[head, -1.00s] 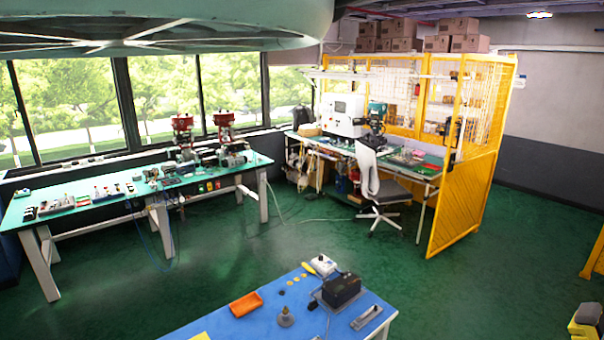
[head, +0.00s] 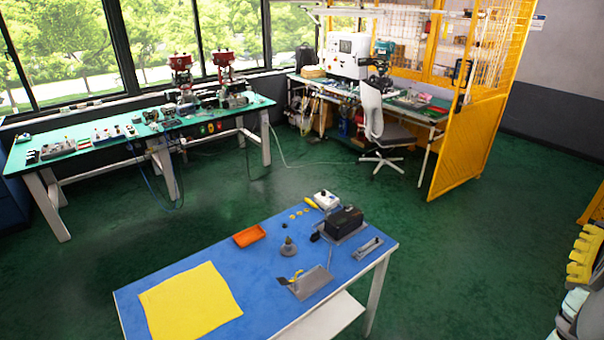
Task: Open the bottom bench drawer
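A blue-topped workbench (head: 262,262) stands in the lower middle of the head view, with a pale leg (head: 375,299) at its right corner. Below its top a flat white surface (head: 325,318) shows at the near right side. I cannot tell if this is a shelf or part of a drawer. No drawer front or handle can be made out, and the bench's lower front is cut off by the picture's bottom edge. My gripper is not in view.
On the blue bench lie a yellow sheet (head: 190,301), an orange tray (head: 249,236), a black box (head: 344,221) and small metal parts. A green-topped bench (head: 88,153) runs under the windows. An office chair (head: 380,136) stands behind.

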